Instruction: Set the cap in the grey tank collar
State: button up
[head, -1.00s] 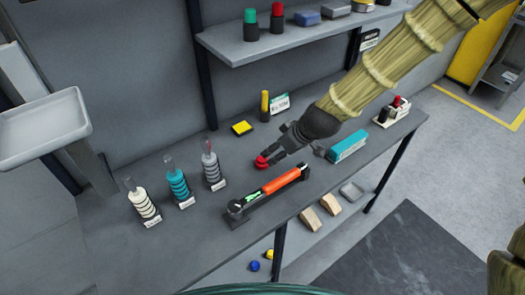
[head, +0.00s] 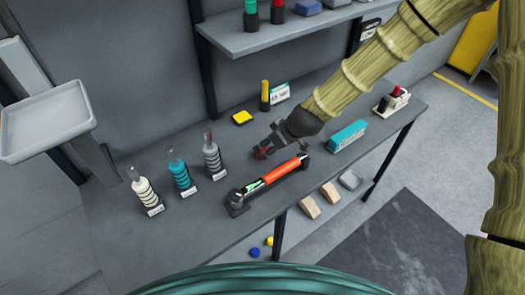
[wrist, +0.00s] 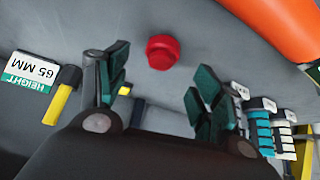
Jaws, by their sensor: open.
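The red cap (wrist: 161,52) lies on the grey bench top in the wrist view, ahead of and between my fingertips, not touching them. In the head view my gripper (head: 264,151) mostly covers the cap. My gripper, also in the wrist view (wrist: 158,88), is open and empty, with its fingers on either side of the cap. A grey ringed column (head: 212,157) with a clear top stands on the bench to the left of my gripper. I cannot tell which part is the grey tank collar.
White (head: 145,191) and teal (head: 181,176) ringed columns stand left of the grey one. An orange cylinder (head: 283,173) in a dark cradle lies just in front of my gripper.

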aim_at(264, 149)
jog(key=shift+p+x, duration=1.2)
jog(key=shift+x, duration=1.15)
jog(key=shift+c, duration=0.3)
jog(key=c, duration=0.7)
jog(key=shift+c, duration=0.6)
jog(key=shift+r, duration=0.15)
